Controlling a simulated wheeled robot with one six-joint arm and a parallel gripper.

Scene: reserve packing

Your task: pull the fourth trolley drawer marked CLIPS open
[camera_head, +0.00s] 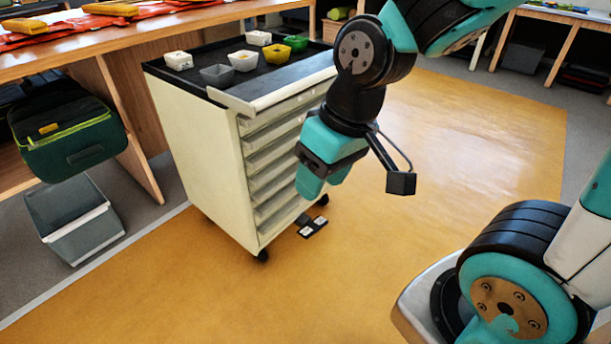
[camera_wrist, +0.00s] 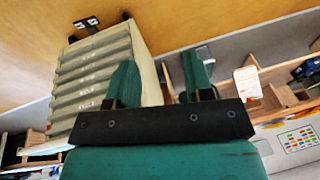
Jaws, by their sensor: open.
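The cream trolley (camera_head: 203,150) stands left of centre with a stack of pale grey drawers facing right. All the drawers look shut. The fourth drawer from the top (camera_head: 270,180) is partly covered by my gripper, and its CLIPS marking cannot be read. My gripper (camera_head: 322,185) is open and empty, in front of the drawer stack and apart from it as far as I can tell. In the wrist view the trolley (camera_wrist: 149,84) appears wheels up, with its drawer fronts (camera_wrist: 90,72) left of my gripper (camera_wrist: 160,78). Nothing is between the fingers.
The trolley's black top (camera_head: 215,58) carries several small white, grey, yellow and green tubs. Small black items with white labels (camera_head: 313,228) lie on the floor by its wheels. A wooden bench (camera_head: 60,55), green bag (camera_head: 65,130) and grey bin (camera_head: 75,225) are left.

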